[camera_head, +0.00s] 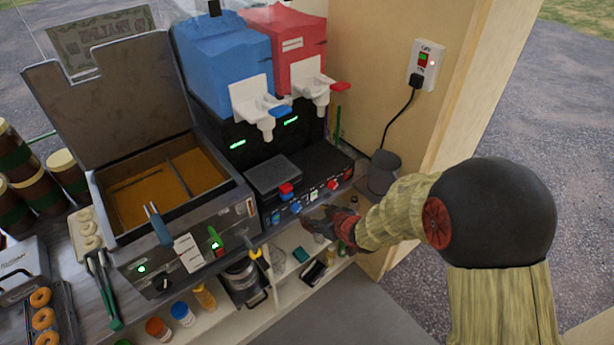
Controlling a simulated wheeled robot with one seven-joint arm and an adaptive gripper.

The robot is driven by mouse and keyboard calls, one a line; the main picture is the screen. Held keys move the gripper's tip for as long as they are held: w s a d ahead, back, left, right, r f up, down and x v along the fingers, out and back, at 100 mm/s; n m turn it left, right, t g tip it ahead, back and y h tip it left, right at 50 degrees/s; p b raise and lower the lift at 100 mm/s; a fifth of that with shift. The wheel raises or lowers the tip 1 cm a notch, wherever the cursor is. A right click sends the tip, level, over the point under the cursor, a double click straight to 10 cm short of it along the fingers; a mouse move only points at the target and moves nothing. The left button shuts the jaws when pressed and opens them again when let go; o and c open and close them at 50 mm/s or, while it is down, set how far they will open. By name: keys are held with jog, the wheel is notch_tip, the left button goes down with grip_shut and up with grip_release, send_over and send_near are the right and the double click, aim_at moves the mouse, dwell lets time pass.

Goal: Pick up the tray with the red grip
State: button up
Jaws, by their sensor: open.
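A small grey tray (272,173) sits on the left part of the black base of the drinks machine. A red grip (286,189) stands at its front edge. A blue knob or grip (296,208) is just below it, and another red one (333,185) is further right on the machine's front. My gripper (318,222) is in front of the machine's lower right, right of and below the tray, apart from it. It is open and appears empty; its fingers are small and dark in this view.
Blue (220,60) and red (297,45) drink tanks stand above the base, their spouts over it. An open-lidded fryer (180,235) is on the left. A cord runs from the wall socket (425,66) to a dark grey object (384,172). Shelves with jars lie below the counter.

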aim_at(288, 189)
jog(key=w+a+r+t+y, duration=0.2)
jog(key=a+r+y, duration=0.1)
jog(key=r, duration=0.3)
jog(key=shift+n, duration=0.3)
jog(key=b+x, duration=0.1)
jog(key=x, duration=0.3)
jog(key=b+x, duration=0.1)
jog(key=x, duration=0.2)
jog(key=shift+w+a, duration=0.2)
jog(key=shift+a, duration=0.3)
jog(key=shift+c, duration=1.4)
grip_shut()
jog(key=shift+r, duration=0.1)
